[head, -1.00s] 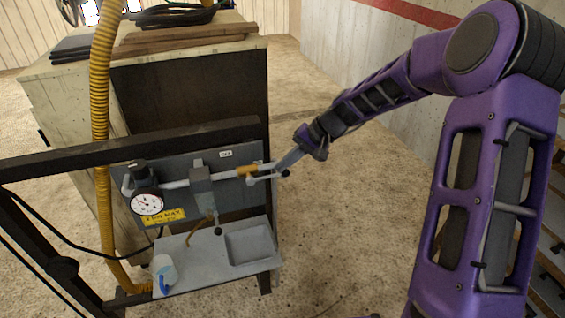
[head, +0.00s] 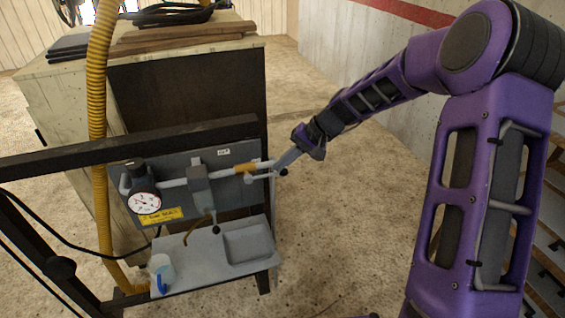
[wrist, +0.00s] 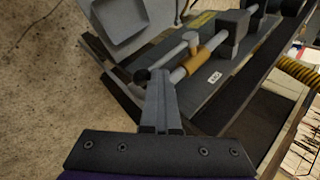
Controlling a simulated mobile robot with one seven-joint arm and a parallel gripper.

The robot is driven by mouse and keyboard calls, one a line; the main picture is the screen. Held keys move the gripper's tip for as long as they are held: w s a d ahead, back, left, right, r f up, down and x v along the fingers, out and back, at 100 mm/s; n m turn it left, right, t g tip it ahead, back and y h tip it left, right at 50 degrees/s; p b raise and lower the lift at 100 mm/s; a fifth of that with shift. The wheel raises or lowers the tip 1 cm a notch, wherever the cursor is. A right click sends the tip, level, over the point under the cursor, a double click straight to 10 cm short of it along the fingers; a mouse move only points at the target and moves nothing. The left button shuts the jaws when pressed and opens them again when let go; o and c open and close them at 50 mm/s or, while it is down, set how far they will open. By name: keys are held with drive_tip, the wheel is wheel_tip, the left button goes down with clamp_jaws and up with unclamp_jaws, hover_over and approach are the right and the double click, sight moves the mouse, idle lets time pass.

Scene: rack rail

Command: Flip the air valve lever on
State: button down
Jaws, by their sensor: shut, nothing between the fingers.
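A grey pipe (head: 172,183) runs along the dark panel (head: 228,154), with an orange section (head: 246,168) near its right end. A short grey lever-like bar (head: 261,177) sits by that section, roughly parallel to the pipe; it also shows in the wrist view (wrist: 168,57). My gripper (head: 276,168) is shut and empty at the right end of the pipe. In the wrist view its closed fingertips (wrist: 157,75) are at the bar's near end; I cannot tell whether they touch. A small white label (wrist: 215,77) sits by the pipe, too small to read surely.
A pressure gauge (head: 144,202) and a grey block (head: 200,186) are on the pipe. Below is a grey shelf (head: 205,262) with a recessed tray and a white-blue mug (head: 161,272). A dark rail (head: 130,147) crosses in front. A yellow hose (head: 98,120) hangs at left.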

drive_tip(key=r+p, duration=0.2)
drive_tip(key=r, duration=0.1)
drive_tip(key=r+p, duration=0.1)
drive_tip(key=shift+w+d+r, duration=0.1)
drive_tip(key=shift+w+r, duration=0.25)
drive_tip(key=shift+r, duration=0.05)
drive_tip(key=d+r, duration=0.4)
drive_tip(key=d, duration=0.4)
drive_tip(key=shift+s+d+r+b, duration=0.15)
drive_tip(key=shift+s+b, duration=0.15)
drive_tip(key=shift+s, duration=0.05)
